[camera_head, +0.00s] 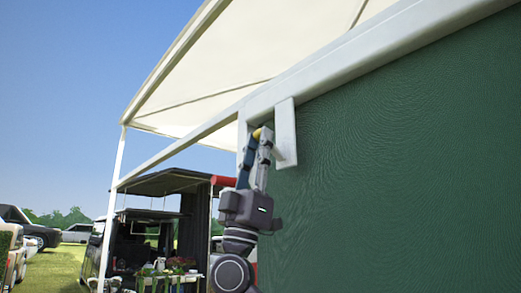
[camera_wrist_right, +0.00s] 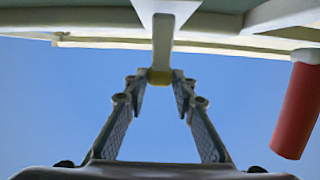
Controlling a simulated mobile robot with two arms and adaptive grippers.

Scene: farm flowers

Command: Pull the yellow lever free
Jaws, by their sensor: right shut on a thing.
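The yellow lever (camera_head: 257,133) shows as a small yellow tip high up on the white frame of the awning. Much of the lever is hidden by the fingers and the bracket. My left gripper is not in view.
A white bracket (camera_head: 285,130) hangs from the white beam (camera_head: 330,68) close to the right of my gripper. A dark green wall (camera_head: 400,180) fills the right side. A red cylinder (camera_wrist_right: 298,110) hangs right of my fingers. Open sky lies behind.

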